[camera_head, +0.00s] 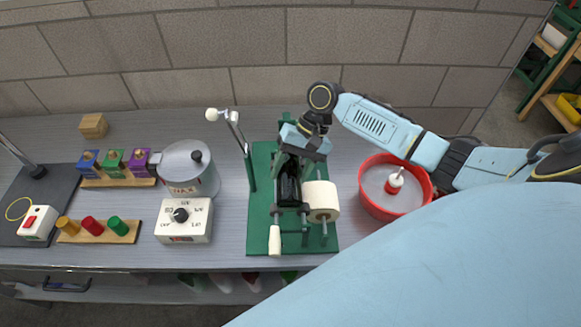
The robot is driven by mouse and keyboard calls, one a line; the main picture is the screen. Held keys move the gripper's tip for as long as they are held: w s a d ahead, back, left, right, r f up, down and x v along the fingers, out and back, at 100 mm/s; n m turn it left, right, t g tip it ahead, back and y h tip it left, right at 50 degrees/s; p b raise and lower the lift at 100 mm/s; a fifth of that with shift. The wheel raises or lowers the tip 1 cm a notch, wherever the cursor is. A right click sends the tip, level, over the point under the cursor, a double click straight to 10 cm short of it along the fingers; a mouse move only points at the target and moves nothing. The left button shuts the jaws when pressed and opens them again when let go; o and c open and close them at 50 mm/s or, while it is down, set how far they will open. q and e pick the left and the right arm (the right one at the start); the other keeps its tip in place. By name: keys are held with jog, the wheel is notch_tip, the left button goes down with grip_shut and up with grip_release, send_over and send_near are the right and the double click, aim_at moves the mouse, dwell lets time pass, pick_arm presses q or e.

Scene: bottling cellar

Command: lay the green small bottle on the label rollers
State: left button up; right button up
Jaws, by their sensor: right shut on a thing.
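The green labelling stand (262,225) is at the middle of the bench, with its rollers (305,212) partly hidden. A dark bottle (288,190), looking nearly black-green, lies lengthwise at the rollers, its far end hidden under my gripper. My right gripper (300,166) comes down over the stand from the right and is shut on this bottle. I cannot tell whether the bottle rests on the rollers or is just above them. My left gripper is not in view.
A cream label roll (321,197) sits right of the bottle. A red tub (383,210) stands further right. Left are a wax pot (186,172), a white dial box (184,220), coloured blocks (113,163) and a rack of coloured plugs (97,229). A brick wall closes the back.

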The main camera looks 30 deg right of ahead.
jog(key=shift+f, duration=0.25)
dwell(0.3)
jog(key=o, duration=1.6)
jog(key=shift+c, duration=0.2)
jog(key=shift+f, duration=0.1)
jog(key=b+v, duration=0.1)
jog(key=v, duration=1.2)
jog(key=shift+d, duration=0.15)
